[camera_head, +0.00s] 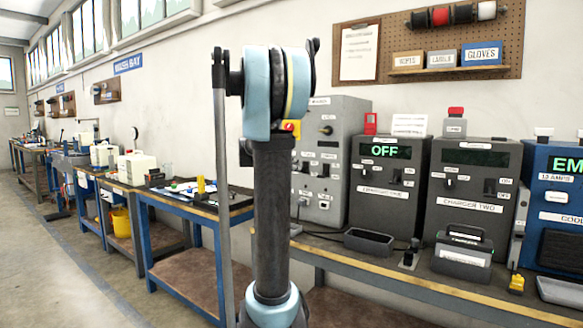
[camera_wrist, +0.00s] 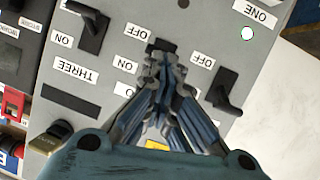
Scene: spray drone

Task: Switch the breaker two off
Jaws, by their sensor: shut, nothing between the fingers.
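The grey breaker panel (camera_wrist: 190,22) fills much of the wrist view, with its lettering upside down. It also shows in the head view (camera_head: 343,115), partly behind my arm. A black lever (camera_wrist: 92,30) stands by the label THREE (camera_wrist: 76,69), and another black lever (camera_wrist: 228,92) is at the right. Between them is a dark switch part (camera_wrist: 161,45), mostly covered by my fingers; I cannot read a TWO label or tell its position. My gripper (camera_wrist: 158,68) is shut and empty, its tips right at this part; contact is unclear. The head view does not clearly show the gripper.
A label ONE (camera_wrist: 256,12) and a small round light (camera_wrist: 247,33) sit at the panel's upper right. In the head view, charger one (camera_head: 387,175) reads OFF, with charger two (camera_head: 470,190) beside it. A blue-legged workbench (camera_head: 185,215) stands left of my arm.

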